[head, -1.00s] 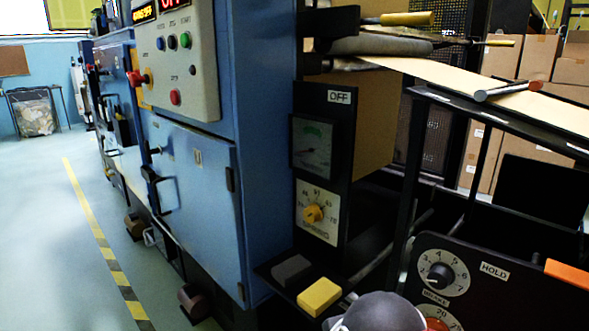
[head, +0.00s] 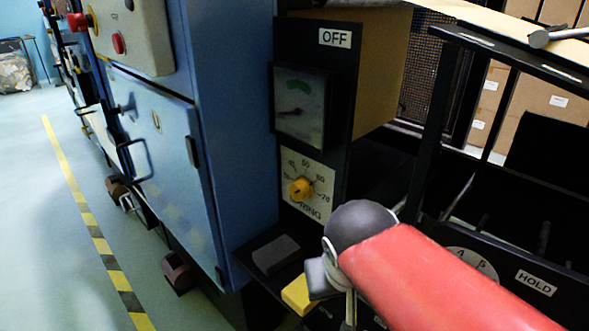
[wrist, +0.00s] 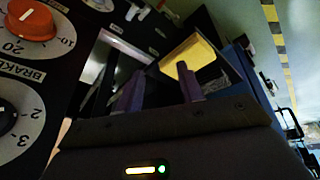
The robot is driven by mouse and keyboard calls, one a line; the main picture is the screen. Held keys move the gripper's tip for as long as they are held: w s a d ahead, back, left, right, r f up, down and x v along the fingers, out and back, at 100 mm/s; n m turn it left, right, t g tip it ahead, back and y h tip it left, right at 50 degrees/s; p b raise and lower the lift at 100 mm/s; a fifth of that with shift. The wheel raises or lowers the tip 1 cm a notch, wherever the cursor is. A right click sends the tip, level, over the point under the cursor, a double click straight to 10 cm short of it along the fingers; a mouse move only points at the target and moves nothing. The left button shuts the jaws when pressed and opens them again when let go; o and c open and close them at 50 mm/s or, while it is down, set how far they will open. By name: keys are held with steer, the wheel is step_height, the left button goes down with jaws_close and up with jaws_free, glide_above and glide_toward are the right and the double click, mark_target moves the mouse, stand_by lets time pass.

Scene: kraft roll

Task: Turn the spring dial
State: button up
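The spring dial is not in the wrist view. In the head view my gripper is mostly hidden by my arm, below the dial and apart from it.
A yellow block (head: 298,293) and a grey block (head: 276,254) are on the ledge below; the yellow one (wrist: 187,57) is near my fingers. An orange brake knob (wrist: 30,20) is at left.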

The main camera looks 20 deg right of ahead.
mark_target(295, 193)
steer(key=o, duration=0.5)
steer(key=w+h, duration=0.1)
steer(key=w+d+f+m+g+h+b, duration=0.1)
steer(key=w+f+m+h+b, duration=0.1)
steer(key=shift+w+d+f+g+h, duration=0.25)
steer(key=shift+w+d+g+h, duration=0.05)
steer(key=shift+d, duration=0.05)
steer(key=shift+c, duration=0.2)
steer(key=w+m+h+b, duration=0.2)
steer(key=w+h, duration=0.1)
steer(key=w+r+m+h+b, duration=0.1)
steer(key=w, duration=0.1)
steer(key=shift+w+a, duration=0.1)
steer(key=w+a+r+m+t+h+b, duration=0.3)
steer(key=w+a+r+m+t+h, duration=0.35)
steer(key=w+a, duration=0.35)
steer(key=shift+n, duration=0.45)
steer(key=x, duration=0.4)
steer(key=s+x, duration=0.1)
steer(key=x, duration=0.1)
steer(key=shift+w+d+f, duration=0.15)
steer(key=shift+d+f, duration=0.2)
steer(key=shift+d, duration=0.1)
steer(key=c, duration=1)
